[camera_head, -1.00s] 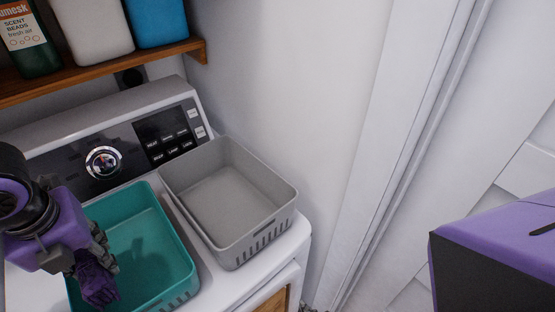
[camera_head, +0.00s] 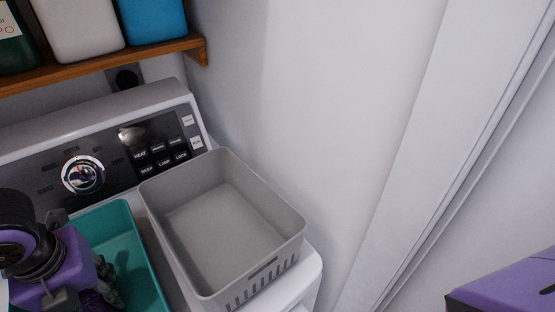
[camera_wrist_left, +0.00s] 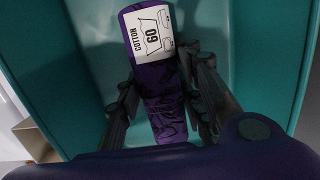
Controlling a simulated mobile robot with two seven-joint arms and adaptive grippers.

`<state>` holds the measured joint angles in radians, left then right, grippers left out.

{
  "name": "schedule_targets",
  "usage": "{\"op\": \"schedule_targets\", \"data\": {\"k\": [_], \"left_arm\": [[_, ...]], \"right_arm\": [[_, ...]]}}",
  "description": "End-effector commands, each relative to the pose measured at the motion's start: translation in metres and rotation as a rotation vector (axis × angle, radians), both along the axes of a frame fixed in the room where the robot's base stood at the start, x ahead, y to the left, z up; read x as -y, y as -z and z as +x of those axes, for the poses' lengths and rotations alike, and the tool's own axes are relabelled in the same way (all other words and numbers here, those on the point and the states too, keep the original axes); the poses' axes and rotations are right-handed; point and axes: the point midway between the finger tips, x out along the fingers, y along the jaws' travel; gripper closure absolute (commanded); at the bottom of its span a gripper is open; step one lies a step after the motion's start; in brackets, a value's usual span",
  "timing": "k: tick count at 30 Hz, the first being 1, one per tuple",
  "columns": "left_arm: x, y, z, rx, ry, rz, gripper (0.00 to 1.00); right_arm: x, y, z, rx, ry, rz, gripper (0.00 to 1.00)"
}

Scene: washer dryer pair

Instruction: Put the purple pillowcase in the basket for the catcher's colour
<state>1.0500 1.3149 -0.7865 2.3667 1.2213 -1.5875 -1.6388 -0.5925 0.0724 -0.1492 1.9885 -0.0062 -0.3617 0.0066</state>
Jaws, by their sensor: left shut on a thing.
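My left gripper (camera_head: 108,284) is at the lower left of the head view, over the teal basket (camera_head: 128,243). It is shut on the purple pillowcase (camera_head: 97,301), which is mostly cut off by the frame's bottom edge. In the left wrist view, the pillowcase (camera_wrist_left: 163,108) hangs between the fingers of the gripper (camera_wrist_left: 166,82), with a white tag (camera_wrist_left: 150,32) marked "COTTON". The teal walls (camera_wrist_left: 250,35) surround it there; I cannot tell whether it touches the basket floor. An empty grey basket (camera_head: 218,222) stands right of the teal one. My right gripper is out of view.
Both baskets stand on a white machine with a control panel and dial (camera_head: 83,174) behind. A wooden shelf (camera_head: 110,66) with containers, including a blue one (camera_head: 155,22), hangs above. A white wall (camera_head: 320,90) rises close to the right of the grey basket.

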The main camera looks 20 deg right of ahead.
Motion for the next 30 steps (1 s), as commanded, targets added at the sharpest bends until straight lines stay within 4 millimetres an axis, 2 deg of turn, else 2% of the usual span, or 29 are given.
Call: {"op": "schedule_targets", "data": {"k": [3, 8, 9, 12, 23, 26, 30], "left_arm": [[0.0, -0.005, 0.001, 0.006, -0.001, 0.0, 0.94], [0.0, -0.002, 0.0, 0.004, -0.001, 0.0, 0.94], [0.0, -0.002, 0.0, 0.005, -0.001, 0.0, 0.6], [0.0, -0.002, 0.0, 0.005, -0.001, 0.0, 0.47], [0.0, -0.005, 0.001, 0.006, -0.001, 0.0, 0.47], [0.0, -0.016, 0.0, 0.009, -0.001, 0.001, 0.47], [0.001, -0.045, -0.004, 0.014, 0.0, -0.001, 0.47]], "right_arm": [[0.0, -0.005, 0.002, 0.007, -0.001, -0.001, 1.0], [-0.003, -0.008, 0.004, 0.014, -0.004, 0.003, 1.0], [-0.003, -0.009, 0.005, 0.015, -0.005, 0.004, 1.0], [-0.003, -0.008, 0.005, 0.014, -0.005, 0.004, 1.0], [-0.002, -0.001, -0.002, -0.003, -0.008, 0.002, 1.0], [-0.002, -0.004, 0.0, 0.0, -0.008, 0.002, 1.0], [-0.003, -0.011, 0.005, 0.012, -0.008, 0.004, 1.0]]}}
